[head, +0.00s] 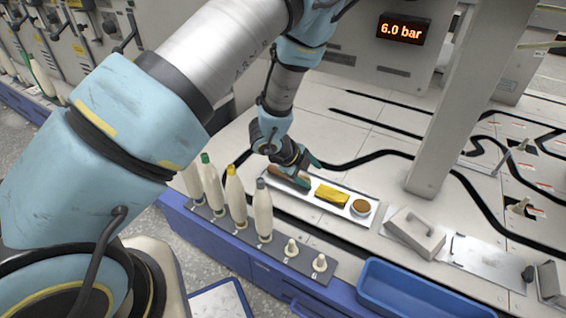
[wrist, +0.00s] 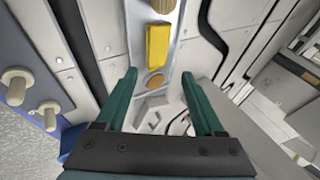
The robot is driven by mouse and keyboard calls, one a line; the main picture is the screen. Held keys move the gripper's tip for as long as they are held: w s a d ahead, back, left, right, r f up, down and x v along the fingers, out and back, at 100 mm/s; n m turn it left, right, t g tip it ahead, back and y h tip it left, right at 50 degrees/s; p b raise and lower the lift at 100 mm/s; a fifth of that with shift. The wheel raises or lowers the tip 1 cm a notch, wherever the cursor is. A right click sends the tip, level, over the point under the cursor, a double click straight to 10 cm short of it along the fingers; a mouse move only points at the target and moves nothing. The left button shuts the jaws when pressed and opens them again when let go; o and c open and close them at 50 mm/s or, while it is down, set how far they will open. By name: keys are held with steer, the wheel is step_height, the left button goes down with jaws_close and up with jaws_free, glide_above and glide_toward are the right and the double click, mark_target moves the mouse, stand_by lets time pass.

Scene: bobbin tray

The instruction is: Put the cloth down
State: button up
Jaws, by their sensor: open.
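The yellow cloth (head: 331,195) lies folded in a narrow white tray (head: 351,199) on the bench, between a brown, wooden-looking item (head: 288,177) and a round brown-topped item (head: 361,207). In the wrist view the cloth (wrist: 158,43) lies flat in the tray, beyond the fingertips. My gripper (wrist: 160,73) is open, with two green fingers wide apart and nothing between them. In the head view my gripper (head: 300,160) is above the left end of the tray, to the left of the cloth and apart from it.
Several bobbins stand on pegs in a row (head: 264,212) at the left front, with two bare pegs (head: 319,263) beside them. A blue bin (head: 410,290) is at the front right. A grey block with a handle (head: 412,235) and a grey post (head: 440,130) stand right of the tray.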

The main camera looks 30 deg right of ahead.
steer(key=w+a+r+n+t+y, duration=0.2)
steer(key=w+a+r+n, duration=0.45)
steer(key=a, duration=0.35)
steer(key=w+a+r+n+t+y, duration=0.25)
steer(key=w+a+r+n, duration=0.35)
steer(key=w+a+n, duration=0.3)
steer(key=s+a+r+n+g, duration=0.1)
steer(key=s+a+r+n, duration=0.2)
steer(key=a, duration=0.4)
steer(key=s+a+r+n+g+y, duration=0.1)
steer(key=s+a+r+n, duration=0.2)
steer(key=s+a+n, duration=0.2)
steer(key=s+a+r+n+g+y, duration=0.1)
steer(key=s+a+r+n, duration=0.3)
steer(key=a, duration=0.5)
steer(key=shift+a+n, duration=0.4)
steer(key=shift+n, duration=0.45)
steer(key=shift+y, duration=0.25)
